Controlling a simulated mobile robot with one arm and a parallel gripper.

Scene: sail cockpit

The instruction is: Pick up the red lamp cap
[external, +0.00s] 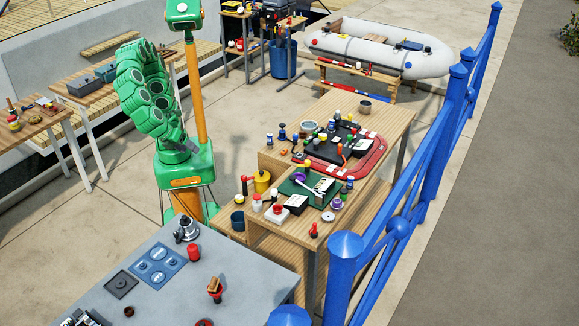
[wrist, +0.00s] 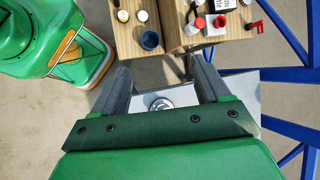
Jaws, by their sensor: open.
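Several small red pieces are in view, and I cannot tell for certain which is the red lamp cap. A red cylinder (external: 193,252) stands on the grey table, with a red-based piece (external: 215,291) nearer the camera. On the wooden bench, a red-topped white block (external: 277,209) and a red upright piece (external: 314,230) stand at the near end; these appear in the wrist view as a red-and-white block (wrist: 218,22) and a red piece (wrist: 255,25). My gripper (wrist: 158,70) is open, its dark fingers apart with nothing held. Its fingertips are unclear in the external view.
The wooden bench (external: 390,118) is crowded with small parts, a green board and a red tray. A blue cup (wrist: 149,40) stands near its edge. The grey table (external: 150,305) holds a blue panel. A blue railing (external: 430,160) runs along the right.

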